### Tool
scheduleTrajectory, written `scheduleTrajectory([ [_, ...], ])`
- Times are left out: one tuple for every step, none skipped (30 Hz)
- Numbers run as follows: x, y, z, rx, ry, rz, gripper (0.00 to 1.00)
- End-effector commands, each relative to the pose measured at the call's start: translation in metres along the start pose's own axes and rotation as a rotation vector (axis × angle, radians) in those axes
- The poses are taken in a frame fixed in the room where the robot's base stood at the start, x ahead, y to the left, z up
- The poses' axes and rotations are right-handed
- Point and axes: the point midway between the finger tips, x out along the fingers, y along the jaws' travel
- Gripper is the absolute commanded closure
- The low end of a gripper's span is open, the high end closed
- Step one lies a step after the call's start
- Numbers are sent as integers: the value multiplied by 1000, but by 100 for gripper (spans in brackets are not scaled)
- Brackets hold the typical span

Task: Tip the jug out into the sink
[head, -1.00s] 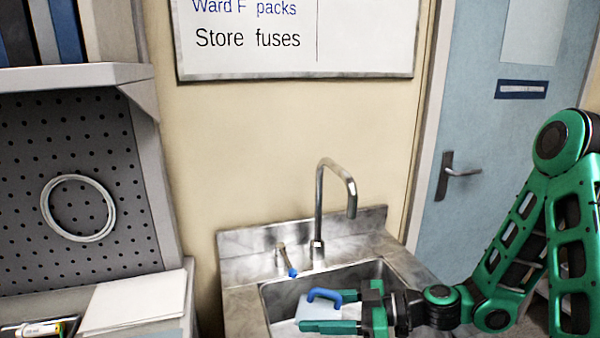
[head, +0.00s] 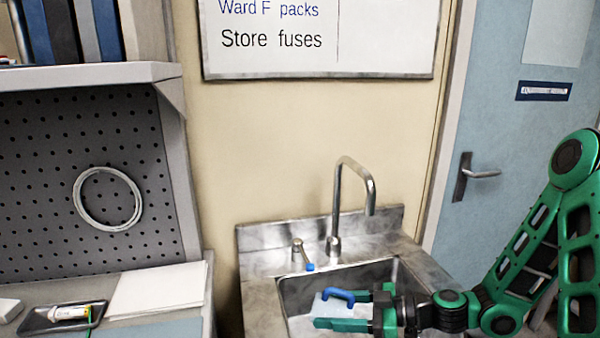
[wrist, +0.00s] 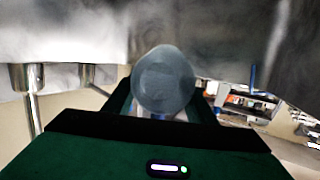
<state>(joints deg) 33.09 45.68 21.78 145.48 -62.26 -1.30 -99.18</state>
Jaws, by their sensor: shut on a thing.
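The jug (head: 327,306), a pale translucent vessel with a blue handle (head: 338,295), is over the sink (head: 365,273). My gripper (head: 342,309) is shut on it, with one green finger on each side. The handle is uppermost in the head view, and the jug looks tipped over on its side. In the wrist view the jug (wrist: 163,82) shows as a round bluish-grey shape between the fingers, and the surroundings look upside down. I cannot see its mouth clearly or any liquid.
A tall curved tap (head: 369,197) stands behind the jug, with a blue-tipped lever (head: 305,262) to its left. A counter at left holds a dark tray (head: 40,321) and a white pad (head: 157,290). A blue door (head: 490,110) is at right.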

Motion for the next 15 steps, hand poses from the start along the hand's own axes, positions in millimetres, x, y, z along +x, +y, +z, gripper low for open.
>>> scheduleTrajectory([
  [2,-6,2,2,0,-1,79],
  [4,-9,3,3,0,-1,79],
  [6,-14,4,3,0,-3,79],
  [7,-12,3,0,0,-2,79],
  [8,-12,3,-1,0,-3,79],
  [9,-13,2,-1,0,-3,79],
  [10,-13,2,-1,0,-3,79],
  [10,-13,2,-1,0,-3,79],
  [10,-13,2,-2,0,-3,79],
  [10,-13,2,-2,0,-3,79],
  [11,-13,2,-2,0,-3,79],
  [11,-13,2,-2,0,-3,79],
  [11,-13,2,-2,0,-3,79],
  [11,-13,2,-2,0,-3,79],
  [11,-13,2,-2,0,-3,79],
])
